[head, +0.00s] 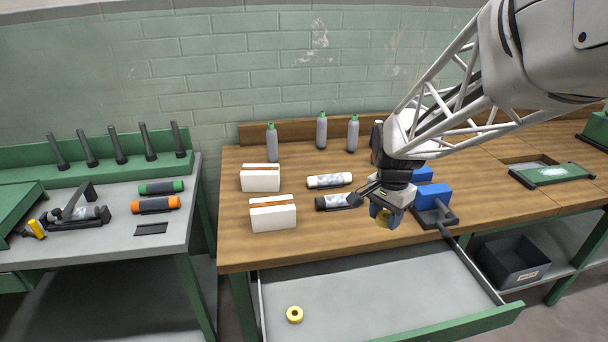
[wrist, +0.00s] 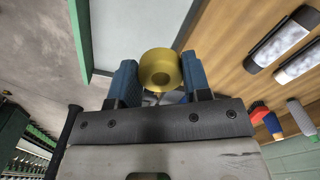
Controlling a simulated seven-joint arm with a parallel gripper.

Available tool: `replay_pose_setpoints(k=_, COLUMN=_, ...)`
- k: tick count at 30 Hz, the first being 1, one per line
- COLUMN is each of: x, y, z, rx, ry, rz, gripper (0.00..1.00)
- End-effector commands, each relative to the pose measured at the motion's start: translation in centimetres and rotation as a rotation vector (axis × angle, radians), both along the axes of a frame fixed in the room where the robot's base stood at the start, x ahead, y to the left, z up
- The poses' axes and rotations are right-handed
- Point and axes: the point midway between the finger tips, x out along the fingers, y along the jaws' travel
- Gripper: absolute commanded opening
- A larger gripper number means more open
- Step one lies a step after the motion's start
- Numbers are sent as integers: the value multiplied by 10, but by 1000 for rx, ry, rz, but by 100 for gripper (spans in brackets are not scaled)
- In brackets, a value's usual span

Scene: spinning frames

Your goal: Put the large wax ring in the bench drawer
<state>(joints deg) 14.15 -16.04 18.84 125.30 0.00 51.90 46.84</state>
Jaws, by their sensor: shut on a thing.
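My gripper (head: 385,213) has blue fingers and is shut on a golden-yellow wax ring (head: 382,222). The bench drawer (head: 385,285) is pulled out, with a pale grey bottom and a green front. A yellow ring (head: 294,307) lies in its front left part. Which ring is larger is hard to tell.
A blue-topped tool (head: 434,196) stands right of my gripper at the bench edge. The drawer's middle and right are clear. A dark bin (head: 513,262) sits on the shelf at right.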

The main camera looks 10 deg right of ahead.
Motion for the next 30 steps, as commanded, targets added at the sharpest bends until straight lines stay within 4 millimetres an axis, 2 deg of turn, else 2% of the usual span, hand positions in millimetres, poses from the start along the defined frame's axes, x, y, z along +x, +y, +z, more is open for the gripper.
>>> replay_pose_setpoints(k=5, x=-13, y=4, z=-3, rx=0, ry=-1, rz=18, gripper=22)
replay_pose_setpoints(k=11, x=-14, y=4, z=-31, rx=1, ry=4, rz=19, gripper=22)
replay_pose_setpoints(k=17, x=-14, y=4, z=-62, rx=1, ry=4, rz=18, gripper=22)
replay_pose_setpoints(k=30, x=-13, y=4, z=-150, rx=1, ry=3, rz=18, gripper=22)
